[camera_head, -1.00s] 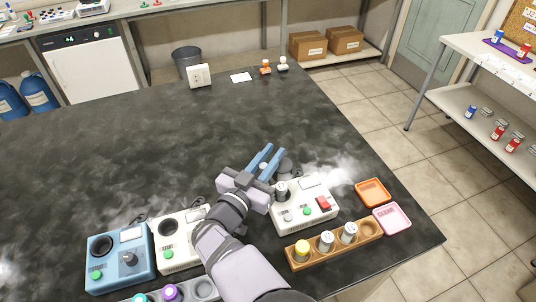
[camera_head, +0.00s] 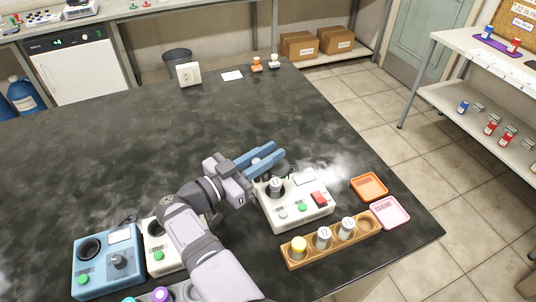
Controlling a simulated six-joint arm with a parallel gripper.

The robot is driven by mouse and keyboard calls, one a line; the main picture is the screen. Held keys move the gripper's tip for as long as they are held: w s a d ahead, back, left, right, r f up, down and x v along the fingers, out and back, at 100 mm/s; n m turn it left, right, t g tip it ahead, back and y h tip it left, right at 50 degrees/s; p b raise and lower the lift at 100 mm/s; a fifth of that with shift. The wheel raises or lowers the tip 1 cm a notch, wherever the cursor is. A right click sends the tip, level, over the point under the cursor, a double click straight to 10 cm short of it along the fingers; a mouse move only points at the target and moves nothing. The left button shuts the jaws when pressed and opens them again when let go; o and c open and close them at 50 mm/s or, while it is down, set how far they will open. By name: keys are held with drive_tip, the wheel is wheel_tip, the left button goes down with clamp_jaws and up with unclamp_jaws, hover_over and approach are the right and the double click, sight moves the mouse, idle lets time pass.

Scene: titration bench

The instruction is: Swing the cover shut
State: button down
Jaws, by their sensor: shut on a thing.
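A white device (camera_head: 293,214) stands on the dark bench right of centre, with a green button, a red switch and a round well. A vial with a pale cap (camera_head: 276,185) stands upright in the well. The dark round cover (camera_head: 284,168) shows at the device's back edge, standing clear of the well and partly hidden behind my fingers. My gripper (camera_head: 274,156) comes in from the left behind the well, its blue fingers pointing right. It is shut at the cover, though the contact itself is hard to see.
A wooden rack (camera_head: 312,258) with several vials stands in front of the device. An orange tray (camera_head: 385,189) and a pink tray (camera_head: 405,214) lie to its right. A blue device (camera_head: 99,270) and another white device (camera_head: 157,240) stand left. The bench behind is mostly clear.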

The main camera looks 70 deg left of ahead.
drive_tip(key=shift+r, duration=0.1)
idle(0.3)
drive_tip(key=c, duration=1.6)
unclamp_jaws()
drive_tip(key=shift+c, duration=0.2)
wheel_tip(320, 180, up, 10)
drive_tip(key=shift+b, duration=0.35)
